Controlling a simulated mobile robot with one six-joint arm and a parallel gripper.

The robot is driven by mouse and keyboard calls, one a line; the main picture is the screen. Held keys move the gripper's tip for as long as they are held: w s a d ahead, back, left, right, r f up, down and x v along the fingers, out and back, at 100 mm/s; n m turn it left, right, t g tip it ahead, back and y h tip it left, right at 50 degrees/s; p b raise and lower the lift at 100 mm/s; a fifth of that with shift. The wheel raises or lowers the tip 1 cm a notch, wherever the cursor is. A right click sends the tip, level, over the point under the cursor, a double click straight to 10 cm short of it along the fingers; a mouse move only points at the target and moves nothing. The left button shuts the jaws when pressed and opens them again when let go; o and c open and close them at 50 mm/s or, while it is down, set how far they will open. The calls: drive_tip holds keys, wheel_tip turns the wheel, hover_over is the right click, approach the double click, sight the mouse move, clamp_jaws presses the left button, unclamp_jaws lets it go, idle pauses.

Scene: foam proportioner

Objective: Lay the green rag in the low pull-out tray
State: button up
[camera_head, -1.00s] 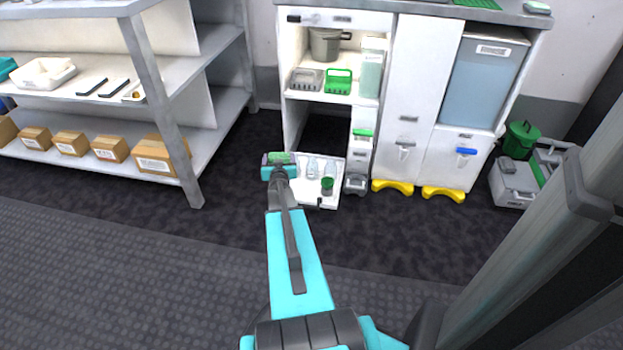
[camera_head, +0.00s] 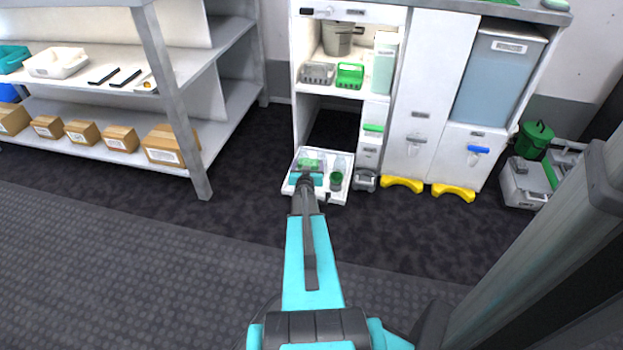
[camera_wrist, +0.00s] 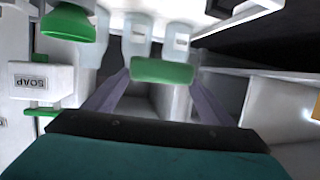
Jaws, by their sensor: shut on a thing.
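The green rag (camera_head: 312,160) shows as a small green patch at the tip of my gripper (camera_head: 309,170). In the wrist view the rag (camera_wrist: 163,71) is a rolled green bar pinched between the two grey fingers of my gripper (camera_wrist: 160,86). The low white pull-out tray (camera_head: 330,198) sticks out near the floor at the cabinet's left bay. My gripper and rag appear over the tray's left part and hide some of it. I cannot tell whether the rag touches the tray floor.
Clear bottles (camera_wrist: 180,42) and a green-topped container (camera_head: 336,180) stand in the tray's right and back part. A white box labelled SOAP (camera_wrist: 38,82) is at the left in the wrist view. A metal shelf (camera_head: 172,95) stands left; the floor between is clear.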

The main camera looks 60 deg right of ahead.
drive_tip(key=shift+f+b, duration=0.4)
drive_tip(key=shift+f, duration=1.05)
drive_tip(key=shift+f+b, duration=1.15)
drive_tip(key=shift+f, duration=1.35)
drive_tip(key=shift+f, duration=0.1)
drive_tip(key=o, duration=1.2)
drive_tip(key=shift+c, duration=0.2)
drive_tip(key=shift+r, duration=0.2)
drive_tip(key=shift+p+v, duration=0.4)
drive_tip(key=shift+v, duration=0.7)
drive_tip(key=shift+p+v, duration=1.35)
drive_tip(key=shift+v, duration=3.55)
